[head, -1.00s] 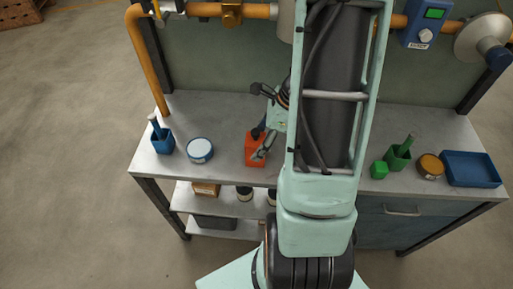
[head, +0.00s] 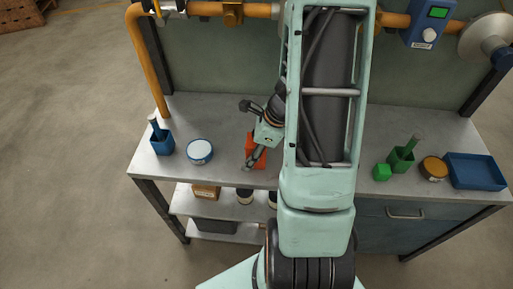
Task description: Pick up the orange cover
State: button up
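The orange cover (head: 249,147) is a small orange block-like piece on the grey metal bench, left of my arm in the head view. My gripper (head: 253,161) is right over it and hides much of it. A grey finger crosses the cover's front, and orange shows on both sides of it. I cannot tell whether the fingers touch the cover or how far apart they are.
On the bench left stand a blue holder (head: 161,143) and a white-and-blue round tin (head: 200,150). An orange pipe (head: 146,60) runs behind.

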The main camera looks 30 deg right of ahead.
jog(key=c, duration=0.8)
jog(key=shift+r, duration=0.15)
